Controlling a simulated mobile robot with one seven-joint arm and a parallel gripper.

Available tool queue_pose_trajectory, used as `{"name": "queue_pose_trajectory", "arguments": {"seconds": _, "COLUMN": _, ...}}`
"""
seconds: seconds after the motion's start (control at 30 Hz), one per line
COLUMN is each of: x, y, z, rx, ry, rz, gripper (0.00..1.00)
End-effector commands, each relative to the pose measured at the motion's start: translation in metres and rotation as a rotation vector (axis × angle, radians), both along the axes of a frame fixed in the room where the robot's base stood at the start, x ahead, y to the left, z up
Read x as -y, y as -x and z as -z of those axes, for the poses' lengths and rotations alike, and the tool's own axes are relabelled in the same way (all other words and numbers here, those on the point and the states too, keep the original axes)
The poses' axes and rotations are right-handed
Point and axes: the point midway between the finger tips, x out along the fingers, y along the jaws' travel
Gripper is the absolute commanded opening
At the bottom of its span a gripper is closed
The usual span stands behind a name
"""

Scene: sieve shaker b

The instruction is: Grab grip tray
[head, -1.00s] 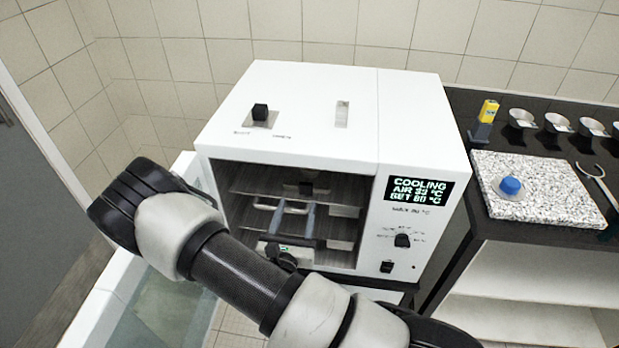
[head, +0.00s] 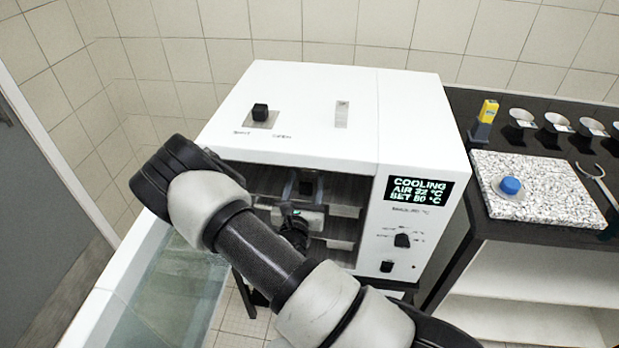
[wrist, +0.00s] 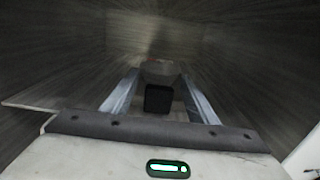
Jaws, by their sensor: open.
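The grip tray sits inside the open chamber of the white oven-like unit. I take the dark block (wrist: 158,99) to be its grip; a pale part (wrist: 160,70) shows just behind it. In the head view the block (head: 306,187) is small and dim. My gripper (wrist: 158,78) is open inside the chamber, with one finger on each side of the block. I see no finger clearly touching it. The wrist body covers part of the chamber in the head view, so the tray's full shape is hidden.
The white unit (head: 410,120) surrounds the gripper with its side walls, roof and pale shelves (head: 343,211). Its display reads cooling, air 32, set apparently 80. A dark bench (head: 540,135) with a speckled slab (head: 535,190) stands right. A glass-topped basin (head: 160,285) lies left.

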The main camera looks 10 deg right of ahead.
Motion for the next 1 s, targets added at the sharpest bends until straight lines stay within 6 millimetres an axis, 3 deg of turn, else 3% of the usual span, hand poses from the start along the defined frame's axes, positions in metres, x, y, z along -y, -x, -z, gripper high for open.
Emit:
{"name": "queue_pose_trajectory", "arguments": {"seconds": 0.07, "x": 0.000, "y": 0.000, "z": 0.000, "rx": 0.000, "ry": 0.000, "rz": 0.000, "gripper": 0.50}}
{"name": "queue_pose_trajectory", "arguments": {"seconds": 0.37, "x": 0.000, "y": 0.000, "z": 0.000, "rx": 0.000, "ry": 0.000, "rz": 0.000, "gripper": 0.00}}
{"name": "queue_pose_trajectory", "arguments": {"seconds": 0.67, "x": 0.000, "y": 0.000, "z": -0.002, "rx": 0.002, "ry": 0.000, "rz": 0.000, "gripper": 0.00}}
{"name": "queue_pose_trajectory", "arguments": {"seconds": 1.0, "x": 0.000, "y": 0.000, "z": -0.025, "rx": 0.002, "ry": 0.000, "rz": 0.000, "gripper": 0.00}}
